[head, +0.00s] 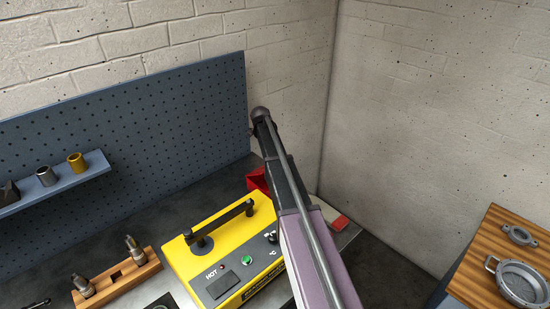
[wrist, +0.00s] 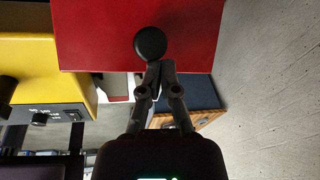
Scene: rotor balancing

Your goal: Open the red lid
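The red lid (wrist: 95,35) fills the upper middle of the wrist view as a flat red panel with a round black knob (wrist: 150,43) near its lower edge. My gripper (wrist: 160,67) has its two fingertips together just below the knob in that view. I see no gap between the tips, and nothing shows clearly between them. I cannot tell whether they touch the knob. In the head view a red piece (head: 257,180), likely part of the lid or its box, shows behind my arm.
A yellow heater (head: 190,262) with a black handle bar stands beside the red piece. A wooden holder (head: 118,280) is at the left, under a blue pegboard (head: 150,130). A wooden table (head: 480,270) with metal parts is at the right. Walls close off the back.

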